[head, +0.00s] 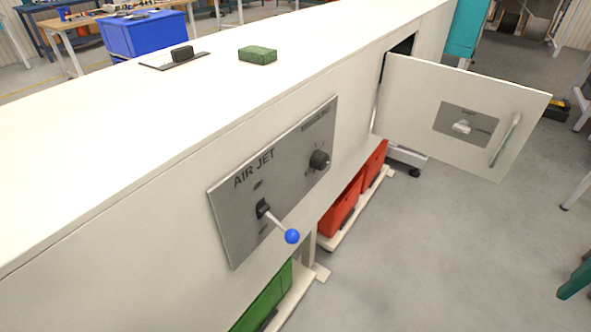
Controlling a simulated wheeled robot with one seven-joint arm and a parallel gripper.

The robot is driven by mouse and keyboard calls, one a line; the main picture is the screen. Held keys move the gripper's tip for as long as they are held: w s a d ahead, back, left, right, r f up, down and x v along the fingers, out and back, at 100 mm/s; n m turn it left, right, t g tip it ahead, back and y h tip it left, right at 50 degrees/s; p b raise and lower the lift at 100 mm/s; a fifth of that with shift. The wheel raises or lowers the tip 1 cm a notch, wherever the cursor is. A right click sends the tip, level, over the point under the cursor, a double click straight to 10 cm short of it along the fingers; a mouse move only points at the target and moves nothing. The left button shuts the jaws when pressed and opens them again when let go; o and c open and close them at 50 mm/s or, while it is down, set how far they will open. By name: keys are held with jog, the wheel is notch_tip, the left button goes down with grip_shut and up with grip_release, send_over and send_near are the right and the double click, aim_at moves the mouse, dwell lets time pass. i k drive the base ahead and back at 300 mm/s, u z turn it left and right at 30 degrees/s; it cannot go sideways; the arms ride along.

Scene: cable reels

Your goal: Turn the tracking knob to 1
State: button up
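A grey panel (238,232) is on the front face of the long white cabinet. It carries a black rotary knob (319,159) at its right, with small marks around it that are too small to read. A dark label above this knob is also unreadable, so I cannot tell for sure that it is the tracking knob or where it points. To its left, under the words AIR JET, is a lever with a blue ball end (292,236), sticking out and down. My gripper is not in view.
A white door (420,110) with a handle (506,139) stands open at the right. A green block (258,54) and a plate with a black block (181,53) lie on the cabinet top (130,130). Red bins (343,208) and a green bin (263,300) sit below.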

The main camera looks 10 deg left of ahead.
aim_at(319, 161)
jog(key=z, duration=0.4)
jog(key=k, duration=1.55)
jog(key=u, duration=0.35)
jog(key=i, duration=1.05)
jog(key=z, duration=0.05)
